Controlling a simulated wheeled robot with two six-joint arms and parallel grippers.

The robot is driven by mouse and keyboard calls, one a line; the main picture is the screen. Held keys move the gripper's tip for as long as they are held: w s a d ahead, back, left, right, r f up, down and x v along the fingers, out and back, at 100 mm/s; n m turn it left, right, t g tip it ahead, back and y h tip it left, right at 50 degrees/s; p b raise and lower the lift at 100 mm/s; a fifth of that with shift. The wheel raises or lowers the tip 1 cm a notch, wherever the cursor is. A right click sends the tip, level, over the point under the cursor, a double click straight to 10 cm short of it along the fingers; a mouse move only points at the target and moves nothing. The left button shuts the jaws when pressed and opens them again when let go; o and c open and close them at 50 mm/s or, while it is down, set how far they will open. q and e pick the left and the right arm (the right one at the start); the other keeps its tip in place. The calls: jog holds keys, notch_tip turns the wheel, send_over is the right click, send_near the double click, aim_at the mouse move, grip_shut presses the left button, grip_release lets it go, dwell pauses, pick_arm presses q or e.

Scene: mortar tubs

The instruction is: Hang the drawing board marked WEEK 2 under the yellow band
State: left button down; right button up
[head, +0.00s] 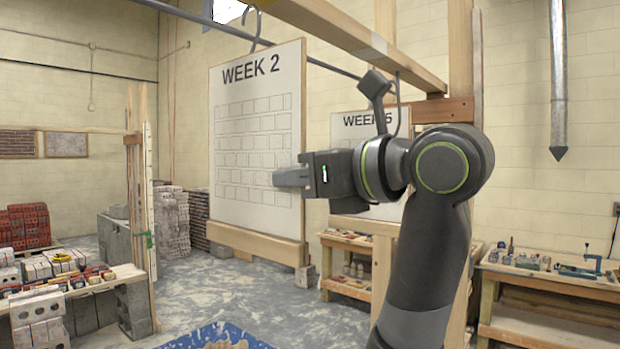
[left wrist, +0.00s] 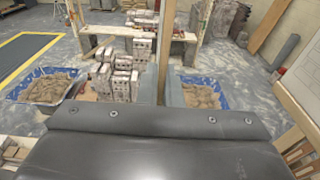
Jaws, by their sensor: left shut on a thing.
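The WEEK 2 drawing board (head: 252,130) is a white panel with a printed grid, a wooden bottom ledge and a metal hook (head: 256,28) on top. It is upright in the head view. My left gripper (head: 290,178) is shut on its right edge, with one finger across the front face. The far finger is hidden behind the board. In the left wrist view the board seems to show edge-on as a thin upright strip (left wrist: 166,50) beyond the dark gripper body. I cannot tell whether the hook rests on the rail. No yellow band is clearly visible. My right gripper is not in view.
A metal rail (head: 333,69) runs behind the board, below a wooden beam (head: 345,36). Another WEEK board (head: 345,128) hangs behind my arm, its number partly unclear. A workbench (head: 555,280) stands right, a brick-laden bench (head: 130,272) left. A blue tub (head: 250,338) lies below.

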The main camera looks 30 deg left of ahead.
aim_at(305, 204)
pick_arm(q)
jog(key=shift+a+f, duration=0.25)
jog(key=shift+a, duration=0.05)
jog(key=shift+d+f+b, duration=0.1)
jog(key=shift+f+b, duration=1.05)
jog(key=shift+f, duration=0.3)
jog(key=c, duration=1.5)
grip_release()
